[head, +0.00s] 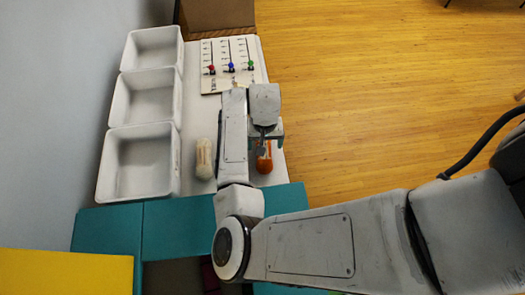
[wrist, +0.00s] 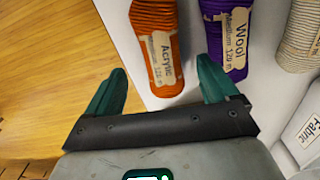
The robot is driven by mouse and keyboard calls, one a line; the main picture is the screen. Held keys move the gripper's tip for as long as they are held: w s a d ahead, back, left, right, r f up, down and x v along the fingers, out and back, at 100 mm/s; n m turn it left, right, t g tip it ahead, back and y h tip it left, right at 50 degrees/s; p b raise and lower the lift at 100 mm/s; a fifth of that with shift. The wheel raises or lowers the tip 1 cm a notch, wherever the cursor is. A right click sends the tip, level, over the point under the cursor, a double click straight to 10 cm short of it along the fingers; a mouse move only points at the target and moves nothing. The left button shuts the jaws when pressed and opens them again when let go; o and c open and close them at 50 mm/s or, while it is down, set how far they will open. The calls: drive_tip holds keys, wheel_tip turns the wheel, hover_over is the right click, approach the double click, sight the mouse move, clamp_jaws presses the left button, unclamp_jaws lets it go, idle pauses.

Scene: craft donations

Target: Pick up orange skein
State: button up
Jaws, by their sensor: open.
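The orange skein (wrist: 156,62) lies on the white table with a paper label reading Acrylic. In the wrist view it lies just beyond my open gripper (wrist: 165,88), its near end roughly level with the gap between the two green fingertips. The fingers are apart and nothing is between them that I can see as gripped. In the head view the orange skein (head: 264,163) shows beside and below my gripper (head: 266,135), which partly covers it.
A purple skein (wrist: 228,45) labelled Wool lies right of the orange one, then a cream skein (wrist: 300,35), also seen in the head view (head: 204,160). Three white bins (head: 138,190) line the left side. A board with coloured sliders (head: 230,66) stands behind. The table's edge is close.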

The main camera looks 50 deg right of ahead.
drive_tip(key=shift+w+f+p, duration=0.1)
drive_tip(key=shift+f+p, duration=0.35)
drive_tip(key=shift+f, duration=2.45)
drive_tip(key=c, duration=1.1)
